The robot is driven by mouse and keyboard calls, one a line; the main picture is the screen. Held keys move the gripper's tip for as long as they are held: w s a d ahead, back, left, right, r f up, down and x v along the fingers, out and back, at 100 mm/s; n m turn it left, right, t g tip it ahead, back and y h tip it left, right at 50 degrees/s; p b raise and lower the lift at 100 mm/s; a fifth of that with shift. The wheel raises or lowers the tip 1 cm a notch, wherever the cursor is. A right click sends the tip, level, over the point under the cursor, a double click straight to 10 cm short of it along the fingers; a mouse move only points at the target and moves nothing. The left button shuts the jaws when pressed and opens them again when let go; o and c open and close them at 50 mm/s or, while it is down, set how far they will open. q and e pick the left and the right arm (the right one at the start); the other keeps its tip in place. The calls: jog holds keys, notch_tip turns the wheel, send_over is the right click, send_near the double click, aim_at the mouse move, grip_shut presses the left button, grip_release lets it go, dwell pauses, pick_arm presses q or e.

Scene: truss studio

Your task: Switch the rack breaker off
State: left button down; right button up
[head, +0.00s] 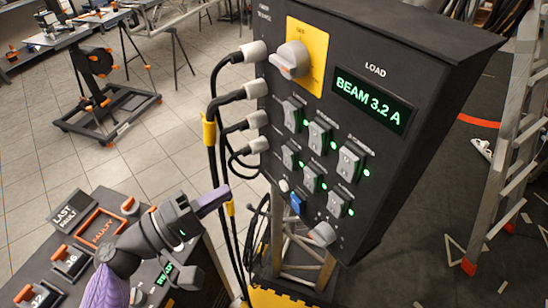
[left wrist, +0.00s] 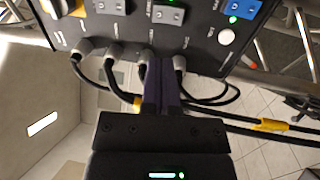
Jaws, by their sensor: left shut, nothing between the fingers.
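The dark rack box (head: 365,50) stands at centre right with a lit display (head: 371,100) reading "BEAM 3.2 A". A large grey rotary handle (head: 290,60) sits on a yellow plate (head: 316,45) at its upper left; faint lettering above it seems to read OFF. Below are several grey rocker switches (head: 319,136) with green lights and a small blue switch (head: 297,203), which also shows in the left wrist view (left wrist: 240,7). I cannot tell which is the breaker. My left gripper (head: 226,190) is shut and empty, left of the box and apart from the blue switch.
Grey plugs (head: 256,90) with black cables stick out of the box's left side near my left gripper. A console (head: 70,252) with a sign reading FAULTY stands lower left. A ladder (head: 515,130) stands at right.

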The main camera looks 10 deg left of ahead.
aim_at(287, 156)
pick_arm(q)
jog(key=p+x, duration=0.2)
jog(key=x, duration=0.8)
jog(key=shift+w+d, duration=0.25)
jog(key=shift+d, duration=0.05)
pick_arm(e)
notch_tip(287, 156, up, 3)
jog(key=shift+w+f, duration=0.15)
